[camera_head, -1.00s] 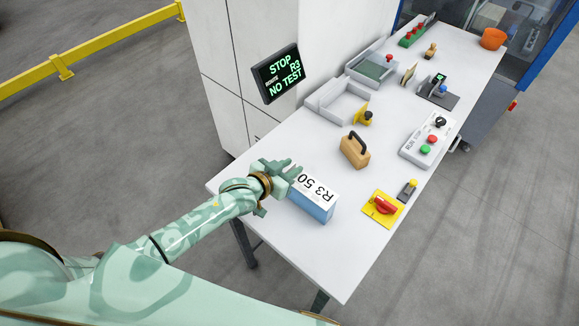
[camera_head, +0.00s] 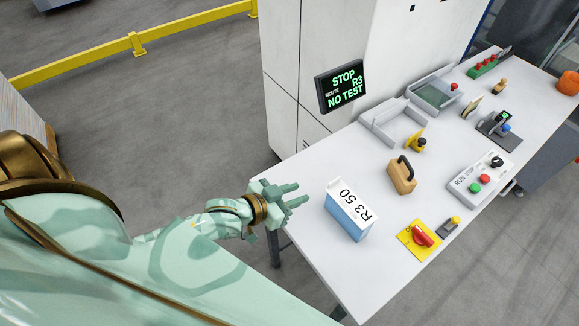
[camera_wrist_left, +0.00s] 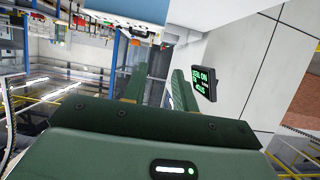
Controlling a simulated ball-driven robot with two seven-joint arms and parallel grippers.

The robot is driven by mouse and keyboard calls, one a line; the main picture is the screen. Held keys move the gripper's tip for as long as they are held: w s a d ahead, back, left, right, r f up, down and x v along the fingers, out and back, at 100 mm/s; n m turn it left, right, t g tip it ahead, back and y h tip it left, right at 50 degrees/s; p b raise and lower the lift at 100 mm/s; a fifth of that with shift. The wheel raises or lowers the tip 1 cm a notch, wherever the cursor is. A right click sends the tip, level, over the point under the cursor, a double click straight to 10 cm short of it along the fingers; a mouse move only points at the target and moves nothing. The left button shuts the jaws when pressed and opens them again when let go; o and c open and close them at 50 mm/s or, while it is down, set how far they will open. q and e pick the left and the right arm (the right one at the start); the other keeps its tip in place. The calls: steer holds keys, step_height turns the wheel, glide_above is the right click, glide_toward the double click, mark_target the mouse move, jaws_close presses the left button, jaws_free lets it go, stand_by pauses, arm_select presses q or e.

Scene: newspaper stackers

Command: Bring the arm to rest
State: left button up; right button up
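My left gripper (camera_head: 290,195) is over the near left edge of the white table (camera_head: 330,265). Its two fingers stand apart with nothing between them. The left wrist view also shows the spread fingers of the gripper (camera_wrist_left: 158,88) with an empty gap. A blue and white box marked "R3 50" (camera_head: 349,213) stands on the table to the right of the gripper, apart from it. My left arm comes in from the lower left. My right gripper is not in view.
A screen (camera_head: 342,87) reading "STOP R3 NO TEST" is on the white cabinet. Grey trays (camera_head: 393,125), a wooden block with a black handle (camera_head: 402,176), a red switch on a yellow plate (camera_head: 420,238) and a button panel (camera_head: 482,178) occupy the table.

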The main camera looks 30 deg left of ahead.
arm_select(q)
steer(key=shift+v, duration=0.8)
steer(key=s+a+f+g+y+b, duration=0.2)
steer(key=s+a+f, duration=0.3)
steer(key=f, duration=0.7)
steer(key=s+a+f+g+y+b, duration=0.1)
steer(key=s+a+f+g+b, duration=0.15)
steer(key=s+f, duration=0.6)
steer(key=s+a+f+g+y+b, duration=0.2)
steer(key=s+a+f, duration=0.15)
steer(key=f, duration=1.15)
steer(key=s+d+f+g+b, duration=0.2)
steer(key=s+d+f+b, duration=0.2)
steer(key=s+f, duration=0.4)
steer(key=s+d+f+g+b, duration=0.3)
steer(key=s+d+f+b, duration=0.1)
steer(key=s+f, duration=0.4)
steer(key=shift+s+n+b, duration=0.3)
steer(key=shift+s+b, duration=0.05)
